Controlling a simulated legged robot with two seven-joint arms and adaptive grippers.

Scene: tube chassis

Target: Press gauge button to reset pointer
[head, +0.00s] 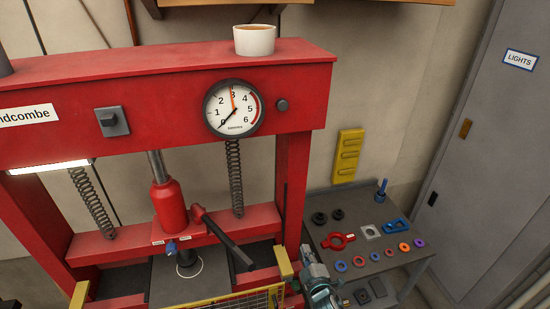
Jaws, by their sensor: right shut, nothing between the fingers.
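The round white gauge (232,108) is set in the red press's top beam. Its black pointer lies toward 0 at the lower left, and its orange pointer stands near 3 at the top. A dark round button (282,105) sits on the beam just right of the gauge, with nothing touching it. My right gripper (308,256) is at the bottom, right of the yellow guard. It is shut and empty, well below the gauge and button. My left gripper does not show.
The red press (300,165) has a dark lever (228,245) and a yellow mesh guard (245,300) in front. A white cup (254,40) stands on the beam. A grey cart (320,202) with several rings and parts is at right. Open space lies before the button.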

